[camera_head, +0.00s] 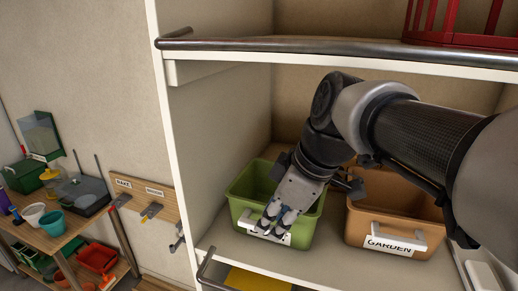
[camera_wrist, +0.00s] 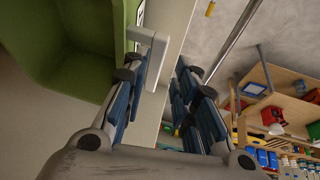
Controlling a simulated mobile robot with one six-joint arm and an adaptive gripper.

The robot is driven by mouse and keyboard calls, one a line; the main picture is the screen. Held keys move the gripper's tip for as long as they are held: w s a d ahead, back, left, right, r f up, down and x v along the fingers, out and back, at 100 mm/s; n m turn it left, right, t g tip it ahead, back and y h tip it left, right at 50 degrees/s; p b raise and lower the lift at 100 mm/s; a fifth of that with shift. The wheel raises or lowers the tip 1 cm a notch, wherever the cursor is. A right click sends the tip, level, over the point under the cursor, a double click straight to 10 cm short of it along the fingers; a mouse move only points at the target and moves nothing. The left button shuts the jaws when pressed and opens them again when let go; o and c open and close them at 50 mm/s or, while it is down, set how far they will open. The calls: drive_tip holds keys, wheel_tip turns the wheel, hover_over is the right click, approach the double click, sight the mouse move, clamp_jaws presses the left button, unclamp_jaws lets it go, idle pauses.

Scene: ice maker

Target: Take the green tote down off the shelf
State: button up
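The green tote (camera_head: 245,181) stands on the shelf (camera_head: 325,262), left of a brown tote. Its front has a white label and a pale handle, which also shows in the wrist view (camera_wrist: 148,38). My gripper (camera_head: 273,219) reaches down over the front of the green tote, with its fingertips at the label and handle. In the wrist view my gripper (camera_wrist: 168,75) has its two fingers apart. The handle is close to the left finger; I cannot tell whether they touch. The green tote's wall (camera_wrist: 70,50) fills the upper left there. Part of the handle is hidden by the fingers.
The brown tote (camera_head: 395,213) marked GARDEN stands close to the right of my gripper. A metal rail (camera_head: 300,43) and upper shelf run above my arm. The white shelf side post (camera_head: 180,140) is to the left. A wooden bench (camera_head: 70,235) with pots stands farther left.

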drive_tip(key=shift+w+a+r, duration=0.1)
drive_tip(key=shift+w+a, duration=0.3)
drive_tip(key=shift+w+a+f, duration=0.15)
drive_tip(key=shift+a+f, duration=0.05)
drive_tip(key=shift+x, duration=2.4)
drive_tip(key=shift+c, duration=0.3)
clamp_jaws()
drive_tip(key=shift+r, duration=0.1)
